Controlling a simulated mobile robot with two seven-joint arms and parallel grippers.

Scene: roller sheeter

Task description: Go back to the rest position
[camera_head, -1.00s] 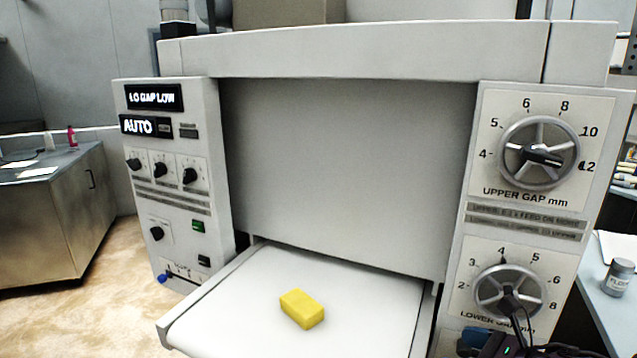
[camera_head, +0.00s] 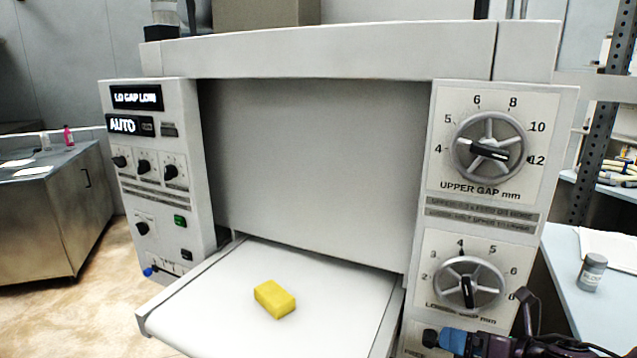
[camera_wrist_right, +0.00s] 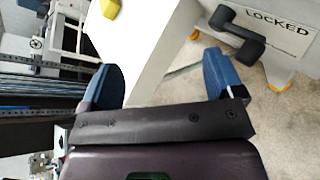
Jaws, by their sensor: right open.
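In the head view my right gripper (camera_head: 442,341) shows at the bottom right, in front of the machine's right panel and just below the lower gap dial (camera_head: 468,285). In the wrist view its two blue fingers stand wide apart, with nothing between them (camera_wrist_right: 160,80). The fingers look clear of the dial. My left gripper is in neither view. The roller sheeter (camera_head: 330,50) fills the middle of the head view. The upper gap dial (camera_head: 489,146) sits above the lower one.
A yellow block (camera_head: 274,299) lies on the sheeter's white feed belt (camera_head: 215,315). A side table (camera_head: 570,255) with a grey jar (camera_head: 591,273) stands at the right. A steel cabinet (camera_head: 40,225) is at the left. The wrist view shows a black handle (camera_wrist_right: 238,35) beside a LOCKED label.

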